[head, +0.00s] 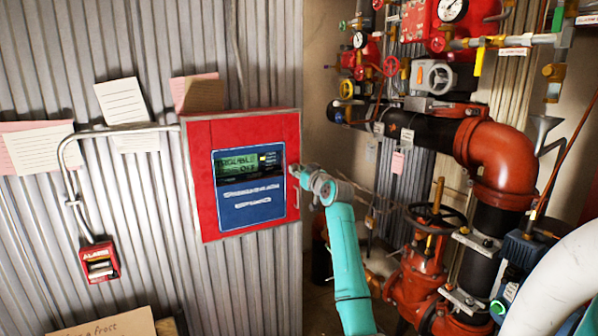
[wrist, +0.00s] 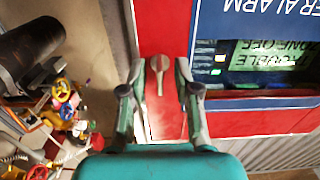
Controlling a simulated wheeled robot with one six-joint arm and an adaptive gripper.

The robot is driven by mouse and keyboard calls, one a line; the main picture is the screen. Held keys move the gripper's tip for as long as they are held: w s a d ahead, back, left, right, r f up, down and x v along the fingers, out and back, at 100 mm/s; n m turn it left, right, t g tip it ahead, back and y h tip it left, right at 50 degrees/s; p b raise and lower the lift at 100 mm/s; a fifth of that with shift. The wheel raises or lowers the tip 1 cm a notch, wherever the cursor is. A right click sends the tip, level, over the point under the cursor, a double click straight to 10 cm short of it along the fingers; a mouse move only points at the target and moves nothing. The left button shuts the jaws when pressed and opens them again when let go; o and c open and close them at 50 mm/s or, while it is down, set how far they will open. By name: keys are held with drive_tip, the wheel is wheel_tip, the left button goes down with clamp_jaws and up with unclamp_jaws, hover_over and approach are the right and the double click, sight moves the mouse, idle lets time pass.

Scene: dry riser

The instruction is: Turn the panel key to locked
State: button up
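The red alarm panel (head: 242,128) hangs on the corrugated wall, with a blue face and a lit green display (head: 237,168). In the wrist view the panel (wrist: 160,25) appears upside down. My gripper (wrist: 159,78) is open, with one finger on each side of the key and a gap showing on both sides. In the head view my gripper (head: 297,172) is at the panel's right edge and the key cannot be made out.
Red and black pipes (head: 497,165) with valves and gauges stand to the right. A red alarm call point (head: 99,262) and a conduit (head: 85,135) are on the wall at left. Paper notes (head: 121,100) are stuck around the panel. A cardboard sign (head: 110,325) is at the bottom left.

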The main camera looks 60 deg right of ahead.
drive_tip(key=v, duration=1.2)
drive_tip(key=shift+f, duration=0.15)
idle(0.3)
